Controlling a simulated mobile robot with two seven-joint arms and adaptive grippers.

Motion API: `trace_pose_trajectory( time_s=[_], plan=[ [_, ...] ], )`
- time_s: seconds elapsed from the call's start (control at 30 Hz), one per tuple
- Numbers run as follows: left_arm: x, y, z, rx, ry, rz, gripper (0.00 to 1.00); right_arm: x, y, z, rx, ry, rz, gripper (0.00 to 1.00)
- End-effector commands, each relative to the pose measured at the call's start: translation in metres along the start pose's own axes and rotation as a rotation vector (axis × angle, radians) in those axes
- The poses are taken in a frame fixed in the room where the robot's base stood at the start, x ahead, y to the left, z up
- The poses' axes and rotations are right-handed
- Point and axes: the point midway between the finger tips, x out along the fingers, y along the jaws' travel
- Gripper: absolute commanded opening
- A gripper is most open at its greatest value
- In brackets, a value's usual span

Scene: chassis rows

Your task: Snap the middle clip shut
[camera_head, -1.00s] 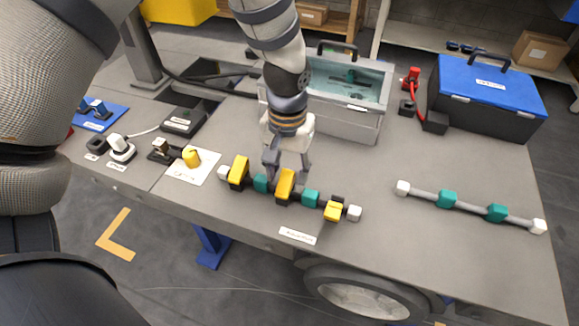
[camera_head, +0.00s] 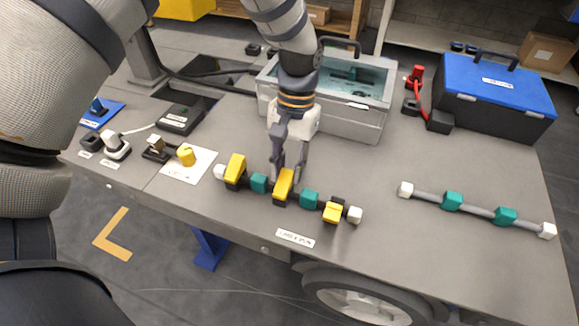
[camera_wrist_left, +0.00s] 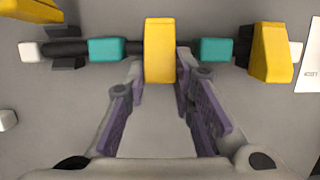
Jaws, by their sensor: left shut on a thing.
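The middle clip (camera_head: 284,184) is a yellow lever on a dark base, on a rail with teal blocks (camera_head: 259,183) and white ends. It stands upright or slightly tilted across the rail. My left gripper (camera_head: 288,178) reaches down from behind and is shut on this clip. In the left wrist view, the middle clip (camera_wrist_left: 160,50) sits between its fingertips (camera_wrist_left: 160,68). The left clip (camera_head: 235,168) also stands up. The right clip's yellow part (camera_head: 333,212) lies low on the rail's front side. My right gripper is not in view.
A second rail (camera_head: 478,209) lies at the right. A blue toolbox (camera_head: 495,92) and a grey clear-lidded case (camera_head: 350,122) stand behind. A white card (camera_head: 203,165) with a yellow knob (camera_head: 186,154) lies at left. A label (camera_head: 295,238) marks the front edge.

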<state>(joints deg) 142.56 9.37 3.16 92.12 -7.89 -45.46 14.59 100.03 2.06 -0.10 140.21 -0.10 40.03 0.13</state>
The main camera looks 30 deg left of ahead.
Motion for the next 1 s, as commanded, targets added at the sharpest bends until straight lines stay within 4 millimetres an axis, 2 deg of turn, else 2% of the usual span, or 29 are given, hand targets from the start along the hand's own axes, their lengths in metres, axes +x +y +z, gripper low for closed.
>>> trace_pose_trajectory(
  time_s=[0.23, 0.27, 0.3, 0.33, 0.67, 0.77, 1.0],
  plan=[
    [0.001, 0.000, 0.001, 0.000, -0.004, 0.000, 0.00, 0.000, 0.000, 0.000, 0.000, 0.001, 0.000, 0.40],
    [0.001, 0.000, 0.001, 0.000, -0.004, 0.000, 0.30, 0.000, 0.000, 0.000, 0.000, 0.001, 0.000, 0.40],
    [0.001, 0.000, 0.001, 0.000, -0.004, 0.000, 0.39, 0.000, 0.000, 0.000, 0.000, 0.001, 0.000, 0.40],
    [0.001, 0.000, 0.001, 0.000, -0.003, 0.000, 0.43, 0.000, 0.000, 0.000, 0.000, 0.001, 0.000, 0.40],
    [-0.004, 0.000, 0.000, 0.000, 0.001, 0.000, 0.43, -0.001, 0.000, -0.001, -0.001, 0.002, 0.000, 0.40],
    [-0.023, 0.000, 0.000, 0.001, 0.004, 0.001, 0.43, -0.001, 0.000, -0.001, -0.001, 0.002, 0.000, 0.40],
    [-0.088, 0.000, 0.000, -0.001, 0.004, 0.001, 0.43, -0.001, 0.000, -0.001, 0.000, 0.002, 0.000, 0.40]
  ],
)
